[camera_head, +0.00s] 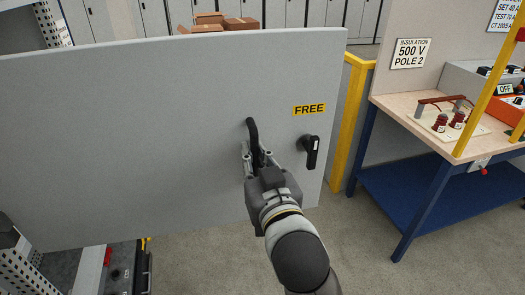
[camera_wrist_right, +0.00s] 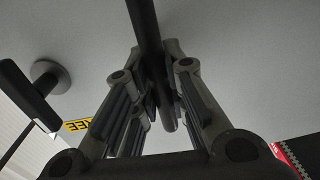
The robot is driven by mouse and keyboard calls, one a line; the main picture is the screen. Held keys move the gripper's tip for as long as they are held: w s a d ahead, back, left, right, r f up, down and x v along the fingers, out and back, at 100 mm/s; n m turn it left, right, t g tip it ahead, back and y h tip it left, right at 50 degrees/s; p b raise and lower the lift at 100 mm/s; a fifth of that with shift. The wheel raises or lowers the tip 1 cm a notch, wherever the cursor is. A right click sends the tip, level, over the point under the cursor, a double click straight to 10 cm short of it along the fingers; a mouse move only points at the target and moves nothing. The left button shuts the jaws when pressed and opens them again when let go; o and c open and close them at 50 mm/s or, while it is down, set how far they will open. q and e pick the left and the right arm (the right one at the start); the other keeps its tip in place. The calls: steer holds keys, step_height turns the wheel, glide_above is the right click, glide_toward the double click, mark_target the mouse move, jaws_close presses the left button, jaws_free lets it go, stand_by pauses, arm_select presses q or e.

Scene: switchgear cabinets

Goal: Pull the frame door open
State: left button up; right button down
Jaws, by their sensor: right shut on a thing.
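The grey frame door (camera_head: 150,120) fills the left and middle of the head view and stands swung out from the cabinet, part of which shows behind and below at the left. A black bar handle (camera_head: 252,130) is fixed on the door. My right gripper (camera_head: 255,158) is shut on this handle; the right wrist view shows the bar (camera_wrist_right: 150,45) between its two fingers. A black rotary knob (camera_head: 311,150) sits to the right of the handle, under a yellow "FREE" label (camera_head: 309,109). My left gripper is not in view.
Cardboard boxes (camera_head: 215,22) and grey lockers (camera_head: 285,15) are beyond the door. Grey floor (camera_head: 350,250) is clear at the lower right.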

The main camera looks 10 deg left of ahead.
steer(key=shift+s+d, duration=0.2)
steer(key=shift+s, duration=0.35)
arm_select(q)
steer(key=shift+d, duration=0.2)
arm_select(e)
steer(key=c, duration=1.5)
jaws_free()
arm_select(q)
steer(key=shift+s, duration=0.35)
arm_select(e)
steer(key=shift+o, duration=0.2)
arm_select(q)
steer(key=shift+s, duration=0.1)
arm_select(e)
steer(key=v, duration=0.7)
steer(key=shift+s, duration=0.2)
